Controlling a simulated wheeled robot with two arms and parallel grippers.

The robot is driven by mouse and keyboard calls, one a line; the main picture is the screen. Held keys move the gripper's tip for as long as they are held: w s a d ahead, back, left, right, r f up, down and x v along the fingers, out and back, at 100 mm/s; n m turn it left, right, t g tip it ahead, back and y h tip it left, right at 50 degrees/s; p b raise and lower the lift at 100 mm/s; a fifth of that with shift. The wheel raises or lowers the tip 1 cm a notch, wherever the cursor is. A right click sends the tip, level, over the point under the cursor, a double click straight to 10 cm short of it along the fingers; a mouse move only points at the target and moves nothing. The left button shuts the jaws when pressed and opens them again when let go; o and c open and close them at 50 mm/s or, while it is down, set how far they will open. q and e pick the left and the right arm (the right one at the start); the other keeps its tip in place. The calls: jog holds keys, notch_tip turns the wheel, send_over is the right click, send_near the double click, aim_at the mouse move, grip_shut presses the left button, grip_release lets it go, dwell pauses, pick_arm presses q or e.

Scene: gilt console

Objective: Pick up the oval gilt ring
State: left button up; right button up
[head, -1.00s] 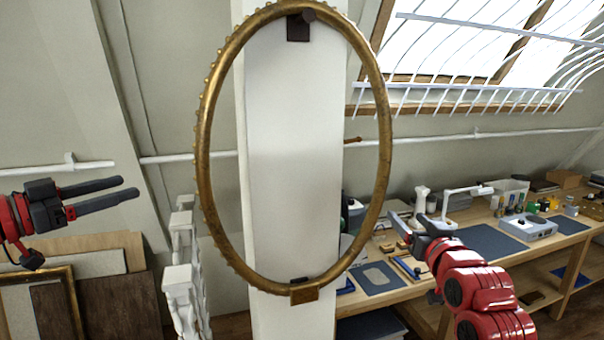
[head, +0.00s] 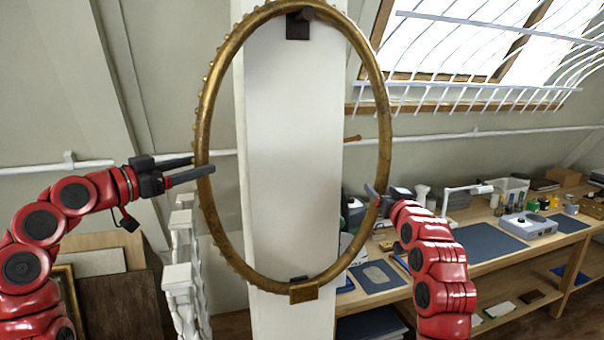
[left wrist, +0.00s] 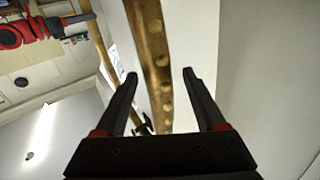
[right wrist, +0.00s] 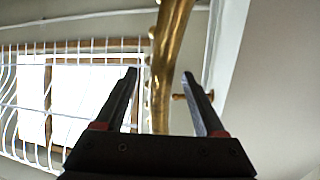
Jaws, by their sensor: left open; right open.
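The oval gilt ring (head: 203,128) hangs upright against a white post, from a dark bracket (head: 297,26) at its top. A small gilt block (head: 303,292) sits at its bottom. My left gripper (head: 202,166) is open at the ring's left side, with the ring's beaded bar (left wrist: 152,60) between its fingers in the left wrist view (left wrist: 160,78). My right gripper (head: 377,195) is open at the ring's lower right side. In the right wrist view the bar (right wrist: 165,60) runs between the open fingers (right wrist: 163,75). I cannot tell whether any finger touches the ring.
The white post (head: 292,150) stands behind the ring. A workbench (head: 475,250) with mats and tools is at the right.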

pick_arm(q)
jog(key=shift+x, duration=0.9)
pick_arm(e)
jog(key=shift+w+a, duration=0.1)
jog(key=shift+w, duration=0.75)
pick_arm(q)
grip_shut()
pick_arm(e)
jog(key=shift+r, duration=0.1)
grip_shut()
